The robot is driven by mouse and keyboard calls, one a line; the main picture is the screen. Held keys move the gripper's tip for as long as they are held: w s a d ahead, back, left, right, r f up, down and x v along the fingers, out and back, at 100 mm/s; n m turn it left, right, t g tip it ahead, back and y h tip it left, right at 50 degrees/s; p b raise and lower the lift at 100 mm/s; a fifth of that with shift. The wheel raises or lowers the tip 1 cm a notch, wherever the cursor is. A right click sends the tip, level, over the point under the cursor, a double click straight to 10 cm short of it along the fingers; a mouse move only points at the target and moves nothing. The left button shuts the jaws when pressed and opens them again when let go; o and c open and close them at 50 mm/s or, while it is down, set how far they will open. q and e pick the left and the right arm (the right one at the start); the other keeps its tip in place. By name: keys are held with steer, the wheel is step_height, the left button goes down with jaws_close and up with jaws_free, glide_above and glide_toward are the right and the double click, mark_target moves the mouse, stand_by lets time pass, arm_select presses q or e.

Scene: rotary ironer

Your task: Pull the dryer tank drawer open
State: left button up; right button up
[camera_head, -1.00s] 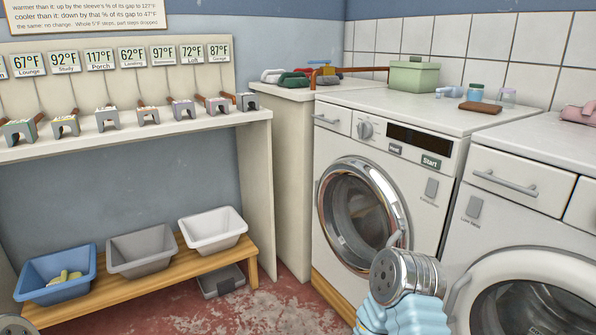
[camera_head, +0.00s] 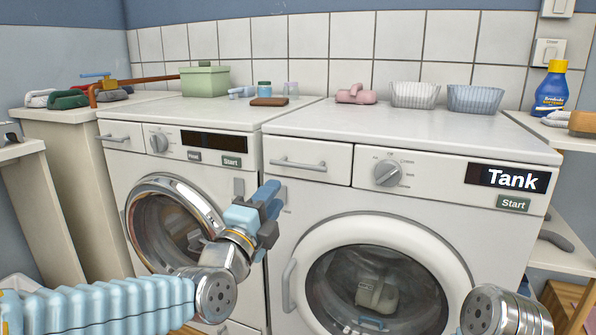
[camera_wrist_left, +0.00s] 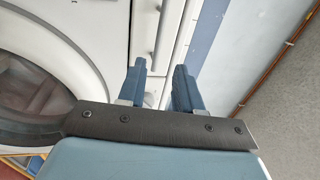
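The dryer (camera_head: 330,205) is the right-hand white machine, with "Tank" on its display (camera_head: 507,178). Its tank drawer (camera_head: 332,155), at the top left of its front, looks flush with the panel. The drawer has a grey bar handle (camera_head: 298,164). My left gripper (camera_head: 271,199) is in front of the gap between the two machines, below and left of that handle and apart from it. In the left wrist view, the gripper's two blue fingers (camera_wrist_left: 158,88) are spread with nothing between them. A white panel with a bar handle (camera_wrist_left: 158,38) shows beyond them. My right gripper is out of view.
The left machine (camera_head: 120,165) has its round door (camera_head: 172,225) behind my left arm. The dryer's door (camera_head: 375,275) looks shut. A green box (camera_head: 204,81), pink cloth (camera_head: 357,94) and two baskets (camera_head: 414,95) stand on the tops. A blue bottle (camera_head: 551,90) is at the right.

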mark_target(296, 167)
arm_select(q)
steer(key=p+x, duration=0.1)
steer(key=x, duration=1.2)
steer(key=shift+f, duration=0.2)
jaws_close()
